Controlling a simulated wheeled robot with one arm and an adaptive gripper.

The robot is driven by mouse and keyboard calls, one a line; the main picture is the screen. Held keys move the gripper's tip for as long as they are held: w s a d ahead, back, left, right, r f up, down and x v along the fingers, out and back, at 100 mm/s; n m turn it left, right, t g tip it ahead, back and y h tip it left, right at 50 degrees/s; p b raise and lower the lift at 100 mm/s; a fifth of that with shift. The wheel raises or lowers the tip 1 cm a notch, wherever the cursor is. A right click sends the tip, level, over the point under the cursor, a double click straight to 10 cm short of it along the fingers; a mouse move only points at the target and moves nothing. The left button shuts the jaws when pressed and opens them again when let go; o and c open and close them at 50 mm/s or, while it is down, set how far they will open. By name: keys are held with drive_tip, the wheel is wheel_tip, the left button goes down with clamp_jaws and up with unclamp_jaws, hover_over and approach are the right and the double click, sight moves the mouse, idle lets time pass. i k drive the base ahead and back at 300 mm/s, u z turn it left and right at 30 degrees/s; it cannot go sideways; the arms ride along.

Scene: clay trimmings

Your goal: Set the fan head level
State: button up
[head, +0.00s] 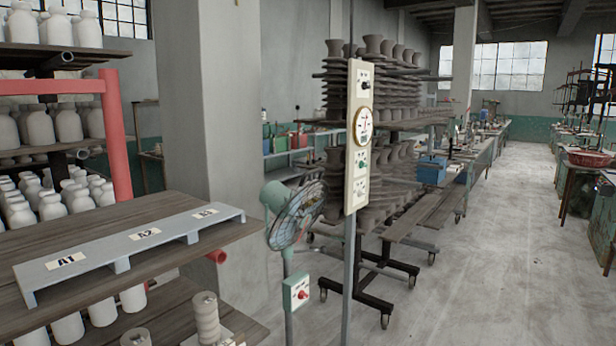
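The fan head (297,214) has a round wire grille with a green motor housing (274,196) behind it, at the upper left. It sits on a thin upright pole (289,322) in the middle of the head view. The head looks tilted, with the grille facing right and somewhat downward. A small switch box (298,292) with a red knob is on the pole below the head. My gripper is not in view, so its state and distance from the fan cannot be seen.
A tall post (347,290) with a panel of dials and knobs (358,140) stands just right of the fan. A wooden shelf with a grey labelled rack (130,250) is at left. Wheeled racks of stacked clay pieces (372,90) stand behind. Open floor (500,270) lies to the right.

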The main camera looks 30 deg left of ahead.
sight(283, 203)
drive_tip(key=u, duration=1.35)
